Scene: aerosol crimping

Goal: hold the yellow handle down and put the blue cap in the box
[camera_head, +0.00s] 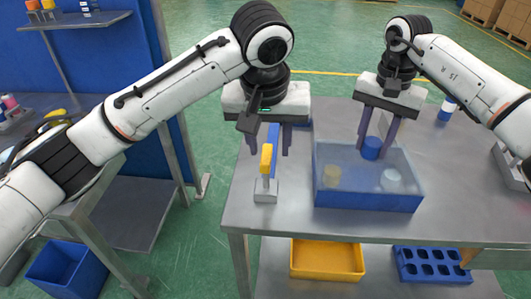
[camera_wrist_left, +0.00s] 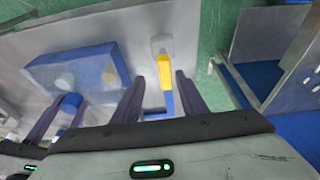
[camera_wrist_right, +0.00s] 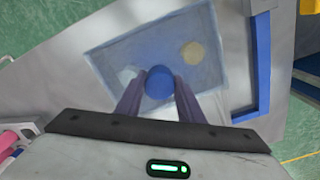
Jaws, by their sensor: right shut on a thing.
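In the left wrist view the yellow handle (camera_wrist_left: 164,70) lies between the spread fingers, without clear contact. My right gripper (camera_head: 376,152) is shut on the blue cap (camera_head: 372,148) and holds it over the blue box (camera_head: 367,200). The cap also shows between the fingertips in the right wrist view (camera_wrist_right: 159,82).
Inside the box are a yellow round piece (camera_head: 331,177) and a whitish one (camera_head: 391,180). A yellow tray (camera_head: 327,260) and a blue rack (camera_head: 433,265) sit on the lower shelf. A blue-and-white bottle (camera_head: 447,108) stands at the back right.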

